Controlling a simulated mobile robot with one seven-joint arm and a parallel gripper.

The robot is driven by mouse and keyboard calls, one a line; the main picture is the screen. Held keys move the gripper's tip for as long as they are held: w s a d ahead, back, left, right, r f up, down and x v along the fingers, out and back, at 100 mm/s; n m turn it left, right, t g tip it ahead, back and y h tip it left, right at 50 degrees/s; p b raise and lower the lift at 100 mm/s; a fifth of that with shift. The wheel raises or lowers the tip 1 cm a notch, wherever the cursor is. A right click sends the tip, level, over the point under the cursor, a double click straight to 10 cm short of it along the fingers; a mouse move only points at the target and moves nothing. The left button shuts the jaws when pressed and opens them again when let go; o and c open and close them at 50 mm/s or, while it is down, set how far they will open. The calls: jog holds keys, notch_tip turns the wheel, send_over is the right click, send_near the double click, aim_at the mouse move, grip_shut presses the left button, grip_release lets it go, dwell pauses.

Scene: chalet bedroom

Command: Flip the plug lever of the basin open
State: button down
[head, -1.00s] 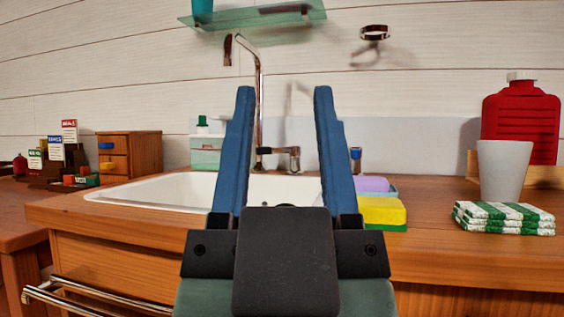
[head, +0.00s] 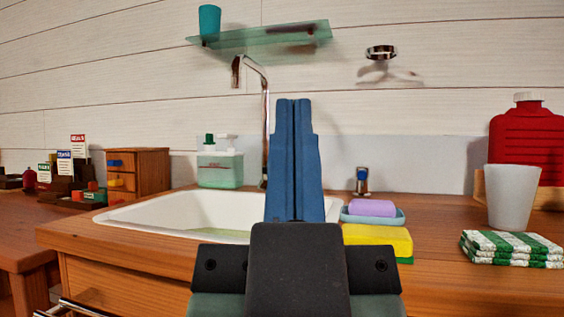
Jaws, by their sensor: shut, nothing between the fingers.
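The white basin (head: 160,215) is set into the wooden counter, with pale greenish water or a tinted bottom showing inside. A small chrome fitting with a blue top (head: 362,180) stands behind the basin's right end; it looks like the plug lever, but its setting is too small to tell. The chrome tap (head: 265,120) rises behind the basin, its lower part hidden by my fingers. My gripper (head: 294,104) points up in front of the basin, blue fingers together and empty. In the picture it is left of the blue-topped fitting and apart from it.
A soap dish with purple soap (head: 372,208) and a yellow sponge (head: 378,240) lie right of the basin, just in front of the fitting. A grey cup (head: 508,195), folded cloths (head: 512,248) and a red bottle (head: 528,135) stand farther right. A soap dispenser (head: 220,165) stands behind the basin.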

notch_tip(320, 180, up, 16)
jog(key=p, duration=1.4)
jog(key=shift+f, duration=0.15)
